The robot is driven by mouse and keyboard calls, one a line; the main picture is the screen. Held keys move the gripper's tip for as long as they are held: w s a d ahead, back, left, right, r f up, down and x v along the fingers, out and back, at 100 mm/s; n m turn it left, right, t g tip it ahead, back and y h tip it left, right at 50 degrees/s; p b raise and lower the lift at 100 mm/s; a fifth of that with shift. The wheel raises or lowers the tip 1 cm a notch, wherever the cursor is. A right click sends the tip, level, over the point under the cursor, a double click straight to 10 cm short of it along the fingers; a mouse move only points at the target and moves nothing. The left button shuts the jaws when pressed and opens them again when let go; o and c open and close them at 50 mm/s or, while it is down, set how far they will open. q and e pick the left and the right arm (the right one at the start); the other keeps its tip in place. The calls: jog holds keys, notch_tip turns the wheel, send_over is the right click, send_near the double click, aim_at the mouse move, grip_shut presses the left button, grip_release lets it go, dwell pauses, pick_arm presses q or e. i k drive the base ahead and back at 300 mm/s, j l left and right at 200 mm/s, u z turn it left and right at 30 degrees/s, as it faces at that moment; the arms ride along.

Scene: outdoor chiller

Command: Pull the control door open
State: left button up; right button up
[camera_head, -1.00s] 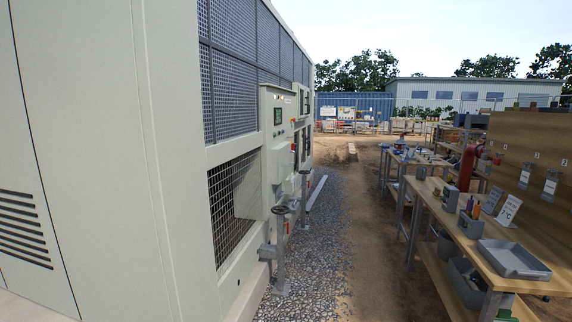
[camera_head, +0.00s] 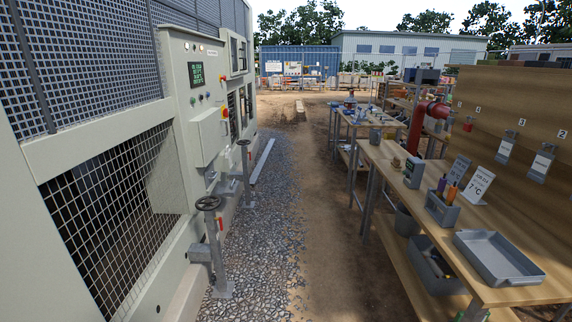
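The chiller's control cabinet (camera_head: 178,98) stands out from the machine's side at the left, seen at a steep angle. Its front carries a green-lit display (camera_head: 195,75), small indicator lights and buttons, and a protruding pale box (camera_head: 209,138). A red and yellow switch (camera_head: 225,112) sits beside that box. I cannot tell which panel edge is the control door or whether it is ajar. Neither of my grippers is in view.
Valve handwheels on posts (camera_head: 208,203) stand on gravel in front of the chiller. A long workbench (camera_head: 400,187) with a grey tray (camera_head: 497,258) runs along the right. The dirt path (camera_head: 311,200) between them is clear.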

aim_at(212, 135)
jog(key=i+z, duration=0.1)
jog(key=i, duration=0.8)
jog(key=i+z, duration=0.1)
jog(key=i, duration=0.8)
jog(key=i+j, duration=0.15)
jog(key=i, duration=0.75)
jog(key=l+z, duration=0.05)
